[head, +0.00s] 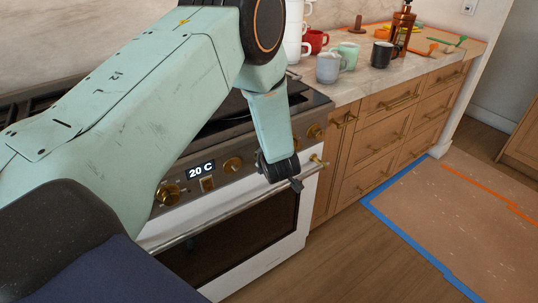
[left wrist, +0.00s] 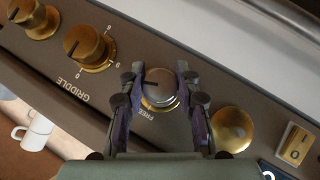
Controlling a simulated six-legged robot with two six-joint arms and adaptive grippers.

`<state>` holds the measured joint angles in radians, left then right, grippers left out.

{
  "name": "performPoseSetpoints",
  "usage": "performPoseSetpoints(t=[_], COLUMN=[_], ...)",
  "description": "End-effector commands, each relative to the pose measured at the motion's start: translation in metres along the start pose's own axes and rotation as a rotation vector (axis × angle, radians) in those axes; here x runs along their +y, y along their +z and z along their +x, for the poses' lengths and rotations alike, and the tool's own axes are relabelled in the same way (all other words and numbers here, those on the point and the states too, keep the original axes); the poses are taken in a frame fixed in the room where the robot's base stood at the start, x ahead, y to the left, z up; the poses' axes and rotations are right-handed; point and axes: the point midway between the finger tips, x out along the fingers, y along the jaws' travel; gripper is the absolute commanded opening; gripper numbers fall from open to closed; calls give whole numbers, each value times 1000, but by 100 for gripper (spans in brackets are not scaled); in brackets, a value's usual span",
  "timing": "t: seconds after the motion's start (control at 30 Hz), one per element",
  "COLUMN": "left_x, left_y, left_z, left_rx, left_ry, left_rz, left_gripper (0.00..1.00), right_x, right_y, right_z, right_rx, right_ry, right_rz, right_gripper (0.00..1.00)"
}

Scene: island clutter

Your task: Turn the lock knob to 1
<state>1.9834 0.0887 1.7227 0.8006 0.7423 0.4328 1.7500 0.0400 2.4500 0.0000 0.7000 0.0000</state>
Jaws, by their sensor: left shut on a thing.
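My left gripper (head: 283,178) reaches down to the front panel of the stove (head: 222,170). In the left wrist view its fingers (left wrist: 160,80) sit on either side of a round knob (left wrist: 160,88) and are shut on it. The knob has a metallic rim and a dark pointer line aimed to the left in that view. A label that seems to read "FREE" is printed beside it, partly hidden by a finger; no "1" shows beside it. The gripper hides this knob in the head view. My right gripper is not in view.
A brass griddle knob (left wrist: 88,48), a brass dome (left wrist: 232,128) and an I/O switch (left wrist: 298,145) flank the gripper. The stove display (head: 201,170) reads 20 C. An oven handle (head: 225,215) runs below. Mugs (head: 328,67) stand on the counter at right.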

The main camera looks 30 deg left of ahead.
Motion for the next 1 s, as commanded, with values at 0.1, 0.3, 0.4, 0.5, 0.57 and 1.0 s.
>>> performPoseSetpoints(t=[0.1,0.3,0.4,0.5,0.57,1.0], left_x=[-1,-1,-1,-1,-1,0], left_y=[0,0,0,0,0,0], left_z=[0,0,0,0,0,0], left_rx=[0,0,0,0,0,1], left_ry=[-6,-6,-6,-6,-6,-4], left_rz=[5,6,6,5,5,4], left_gripper=[1,1,1,38,43,56], right_x=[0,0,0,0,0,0], right_y=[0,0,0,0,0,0], right_z=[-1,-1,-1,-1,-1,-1], right_rx=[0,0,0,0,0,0], right_ry=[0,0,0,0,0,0], right_rz=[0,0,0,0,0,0], right_gripper=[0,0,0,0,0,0])
